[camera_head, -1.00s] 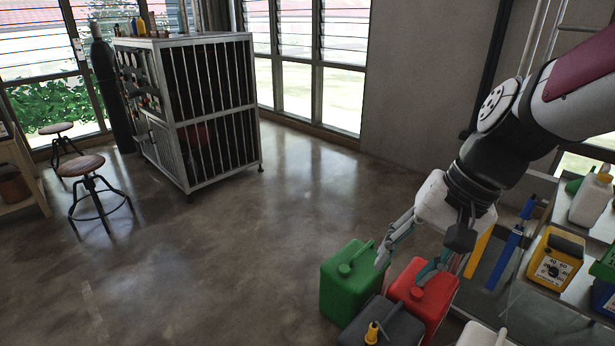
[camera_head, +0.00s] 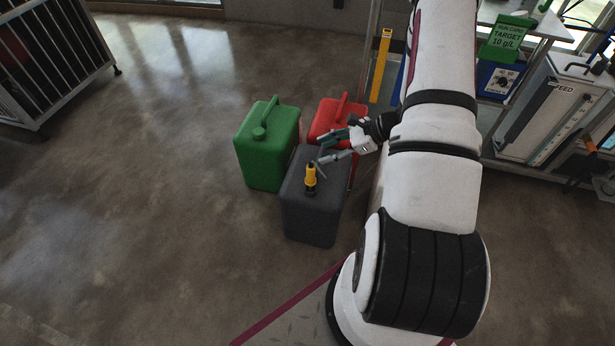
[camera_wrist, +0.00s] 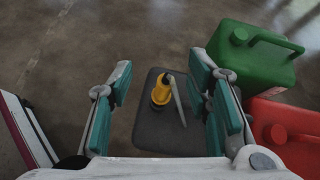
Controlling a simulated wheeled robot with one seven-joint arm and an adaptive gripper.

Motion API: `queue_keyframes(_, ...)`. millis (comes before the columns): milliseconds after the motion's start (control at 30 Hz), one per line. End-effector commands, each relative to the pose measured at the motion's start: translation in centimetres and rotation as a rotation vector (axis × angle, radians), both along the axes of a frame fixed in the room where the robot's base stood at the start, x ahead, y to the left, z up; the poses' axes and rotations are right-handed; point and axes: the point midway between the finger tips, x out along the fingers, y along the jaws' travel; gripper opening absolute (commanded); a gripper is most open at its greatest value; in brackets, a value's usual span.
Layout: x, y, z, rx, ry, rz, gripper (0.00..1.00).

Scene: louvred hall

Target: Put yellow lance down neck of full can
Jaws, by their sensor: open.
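A yellow lance head (camera_head: 310,174) with a dark tip stands upright at the neck of the dark grey can (camera_head: 312,215). Any part below the neck is hidden. In the wrist view the lance (camera_wrist: 160,92) appears between my finger pads, beyond the fingertips, beside a light grey bar on the can top. My gripper (camera_head: 331,148) is open and empty above the right rear of the grey can; it also shows in the wrist view (camera_wrist: 163,80). A green can (camera_head: 266,150) and a red can (camera_head: 325,122) stand close by. I cannot tell which can is full.
A yellow upright strip (camera_head: 381,66) stands behind the cans. A barred cage (camera_head: 50,60) stands at the far left. The floor left of the cans is clear.

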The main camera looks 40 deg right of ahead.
Motion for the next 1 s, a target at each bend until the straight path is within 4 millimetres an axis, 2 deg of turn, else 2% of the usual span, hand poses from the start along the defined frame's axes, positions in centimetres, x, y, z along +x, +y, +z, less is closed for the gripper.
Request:
queue_keyframes(33,-0.5,-0.8,-2.7,0.026,0.018,-0.053,0.45)
queue_keyframes(100,-1.0,-1.6,-5.0,0.050,0.033,-0.115,0.45)
queue_keyframes(200,-1.5,-2.4,-7.1,0.071,0.048,-0.171,0.45)
queue_keyframes(467,-1.2,-2.2,-8.7,0.083,0.055,-0.201,0.45)
queue_keyframes(1000,3.0,1.1,-12.7,0.082,0.056,-0.199,0.45)
